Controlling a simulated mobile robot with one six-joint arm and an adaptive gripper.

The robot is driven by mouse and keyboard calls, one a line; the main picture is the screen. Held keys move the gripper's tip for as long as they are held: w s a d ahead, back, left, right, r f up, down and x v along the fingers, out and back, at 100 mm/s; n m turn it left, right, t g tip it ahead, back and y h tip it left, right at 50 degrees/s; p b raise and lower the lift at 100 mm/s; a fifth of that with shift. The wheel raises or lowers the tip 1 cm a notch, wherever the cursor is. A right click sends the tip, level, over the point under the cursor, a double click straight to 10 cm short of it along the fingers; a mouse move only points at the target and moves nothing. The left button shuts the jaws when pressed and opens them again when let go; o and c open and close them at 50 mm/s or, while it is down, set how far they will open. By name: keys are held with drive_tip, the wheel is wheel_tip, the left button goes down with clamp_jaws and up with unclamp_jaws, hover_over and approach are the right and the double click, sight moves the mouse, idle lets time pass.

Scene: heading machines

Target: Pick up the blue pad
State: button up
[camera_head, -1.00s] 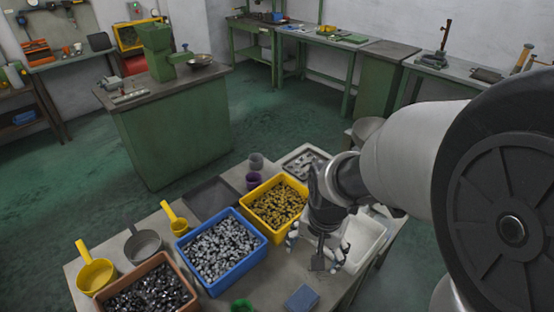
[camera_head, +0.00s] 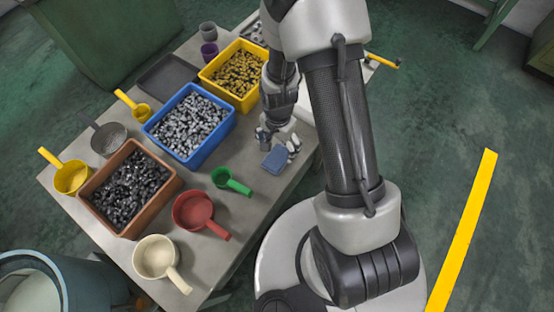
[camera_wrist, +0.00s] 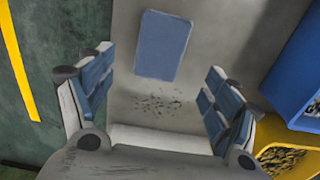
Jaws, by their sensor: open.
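The blue pad (camera_head: 274,160) is a small flat rectangle lying on the grey table near its right edge. In the wrist view the blue pad (camera_wrist: 162,45) lies flat just ahead of my gripper, between the lines of its two fingers. My gripper (camera_head: 279,143) is open and empty, pointing down close to the pad. In the wrist view my gripper (camera_wrist: 158,66) shows two wide-apart fingers with blue padded faces. I cannot tell the exact height of the fingertips above the table.
A blue bin (camera_head: 162,139) of grey parts, a yellow bin (camera_head: 222,92) and a brown bin (camera_head: 126,228) of dark parts stand left of the pad. A green scoop (camera_head: 232,181) and a red scoop (camera_head: 196,212) lie nearby. Dark specks (camera_wrist: 158,105) mark the table before the pad.

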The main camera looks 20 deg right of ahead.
sight(277, 157)
wheel_tip(277, 157, down, 2)
drive_tip(key=shift+f, duration=0.1)
drive_tip(key=f+b, duration=0.1)
drive_tip(key=f, duration=0.1)
drive_tip(key=f+b, duration=0.1)
drive_tip(key=f, duration=0.1)
drive_tip(key=shift+s+a+f, duration=0.1)
drive_tip(key=shift+s+a, duration=0.05)
drive_tip(key=shift+a, duration=0.05)
drive_tip(key=shift+f, duration=0.5)
drive_tip(key=shift+r, duration=0.1)
drive_tip(key=c, duration=1.1)
drive_tip(key=shift+r, duration=0.1)
drive_tip(key=shift+c, duration=0.2)
wheel_tip(277, 157, up, 20)
drive_tip(key=p, duration=0.5)
